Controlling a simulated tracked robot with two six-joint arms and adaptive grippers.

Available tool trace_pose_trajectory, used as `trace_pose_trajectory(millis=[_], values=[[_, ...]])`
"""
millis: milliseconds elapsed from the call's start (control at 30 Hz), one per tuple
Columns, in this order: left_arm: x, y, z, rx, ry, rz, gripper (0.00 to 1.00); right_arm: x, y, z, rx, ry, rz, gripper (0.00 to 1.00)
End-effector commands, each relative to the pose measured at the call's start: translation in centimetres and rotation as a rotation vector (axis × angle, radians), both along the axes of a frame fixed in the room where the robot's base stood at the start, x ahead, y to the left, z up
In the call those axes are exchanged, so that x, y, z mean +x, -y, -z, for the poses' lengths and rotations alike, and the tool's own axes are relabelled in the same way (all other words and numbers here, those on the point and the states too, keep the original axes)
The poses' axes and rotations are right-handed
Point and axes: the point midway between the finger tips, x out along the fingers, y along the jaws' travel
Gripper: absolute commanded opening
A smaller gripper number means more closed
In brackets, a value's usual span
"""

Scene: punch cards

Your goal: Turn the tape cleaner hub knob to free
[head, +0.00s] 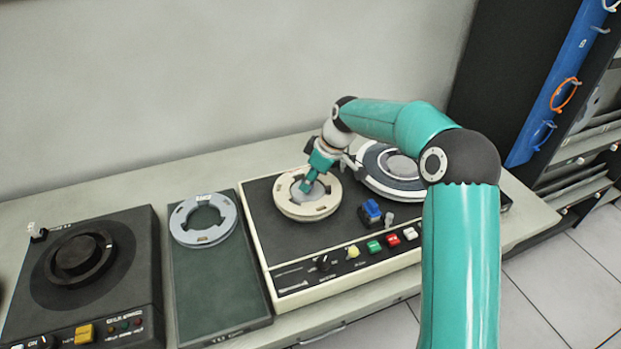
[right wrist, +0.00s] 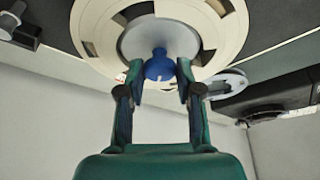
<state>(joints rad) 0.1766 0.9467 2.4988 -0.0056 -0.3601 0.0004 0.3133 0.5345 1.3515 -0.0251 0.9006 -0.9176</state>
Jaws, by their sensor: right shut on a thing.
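The tape cleaner (head: 262,232) is a dark-topped machine with a cream front, at the middle of the bench. A cream reel (head: 318,211) sits on its left hub; the reel also fills the top of the right wrist view (right wrist: 92,28). The blue hub knob (right wrist: 158,69), with a small white mark, stands at the centre of a grey hub (right wrist: 192,42). My right gripper (head: 306,187) comes down over the reel's centre. In the right wrist view its fingertips (right wrist: 158,74) are shut on the knob from both sides. My left gripper is not in view.
A second reel (head: 372,178) sits on the machine's right. A blue block (head: 371,212) and coloured buttons (head: 374,246) are near its front. A grey ring (head: 203,220) lies on a green-topped panel (head: 215,287) to the left, beside a black dial unit (head: 130,290).

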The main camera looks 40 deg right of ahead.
Motion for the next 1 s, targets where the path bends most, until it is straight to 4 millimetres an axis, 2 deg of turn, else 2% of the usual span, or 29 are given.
trace_pose_trajectory(millis=[367, 400, 533, 833, 1000], values=[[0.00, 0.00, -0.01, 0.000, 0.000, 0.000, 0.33, 0.05, 0.05, -0.08, -0.001, 0.003, -0.006, 0.00], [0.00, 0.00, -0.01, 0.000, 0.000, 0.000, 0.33, 0.05, 0.05, -0.08, -0.002, 0.004, -0.006, 0.36], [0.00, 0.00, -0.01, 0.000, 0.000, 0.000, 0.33, 0.04, 0.05, -0.07, -0.002, 0.002, -0.006, 0.58], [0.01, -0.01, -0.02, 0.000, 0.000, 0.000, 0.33, -0.01, 0.03, -0.06, -0.001, 0.001, -0.006, 0.60], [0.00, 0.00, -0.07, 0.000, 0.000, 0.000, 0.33, -0.29, 0.25, -0.99, -0.001, 0.002, -0.006, 0.60]])
